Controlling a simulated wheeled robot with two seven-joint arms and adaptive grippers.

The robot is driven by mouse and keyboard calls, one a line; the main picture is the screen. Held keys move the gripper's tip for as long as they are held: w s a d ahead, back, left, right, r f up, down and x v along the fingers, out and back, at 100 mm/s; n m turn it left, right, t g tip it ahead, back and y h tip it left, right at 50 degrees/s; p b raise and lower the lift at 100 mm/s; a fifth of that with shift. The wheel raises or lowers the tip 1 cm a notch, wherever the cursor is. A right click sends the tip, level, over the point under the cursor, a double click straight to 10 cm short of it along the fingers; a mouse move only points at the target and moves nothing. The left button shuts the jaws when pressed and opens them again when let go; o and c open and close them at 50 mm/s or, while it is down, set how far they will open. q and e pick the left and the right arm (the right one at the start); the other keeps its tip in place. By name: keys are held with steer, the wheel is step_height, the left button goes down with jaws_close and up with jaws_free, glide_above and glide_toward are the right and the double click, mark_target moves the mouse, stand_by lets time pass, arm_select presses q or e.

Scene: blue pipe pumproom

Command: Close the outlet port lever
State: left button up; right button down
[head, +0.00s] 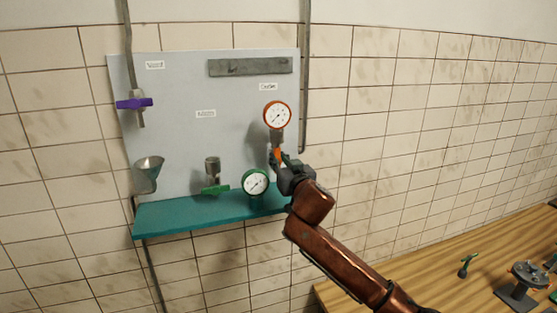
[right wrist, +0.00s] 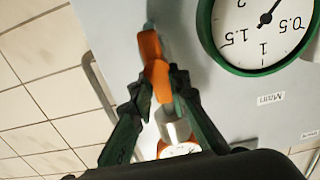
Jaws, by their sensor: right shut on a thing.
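The outlet lever is orange and sits under the orange-rimmed gauge (head: 277,115), below a label that seems to read "Outlet" (head: 268,86). In the head view only a bit of the orange lever (head: 277,154) shows; my right gripper (head: 280,160) covers the rest. In the right wrist view the orange lever (right wrist: 151,52) stands between the fingers of my right gripper (right wrist: 157,84), which are shut on it. The lever runs away from the metal valve body (right wrist: 176,131). My left gripper is in neither view.
A green-rimmed gauge (head: 255,182) is close below my right gripper. A green lever (head: 215,190), a funnel (head: 148,173) and a purple lever (head: 134,103) are farther left on the grey panel (head: 180,140). A teal shelf (head: 180,220) juts out below. A wooden table (head: 440,265) stands at right.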

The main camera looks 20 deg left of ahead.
steer(key=shift+n, duration=0.3)
steer(key=shift+s+a+f+n+p, duration=0.1)
steer(key=shift+a+f+n+p, duration=0.15)
steer(key=shift+n+p, duration=1.75)
steer(key=shift+s+a+f+n+p, duration=0.15)
steer(key=shift+f+n+p, duration=0.1)
steer(key=shift+n, duration=3.5)
steer(key=shift+s+a+f+n+p, duration=0.15)
steer(key=shift+n+p, duration=1)
steer(key=shift+n, duration=1.7)
steer(key=shift+f, duration=0.15)
steer(key=c, duration=1.8)
jaws_free()
steer(key=shift+c, duration=0.2)
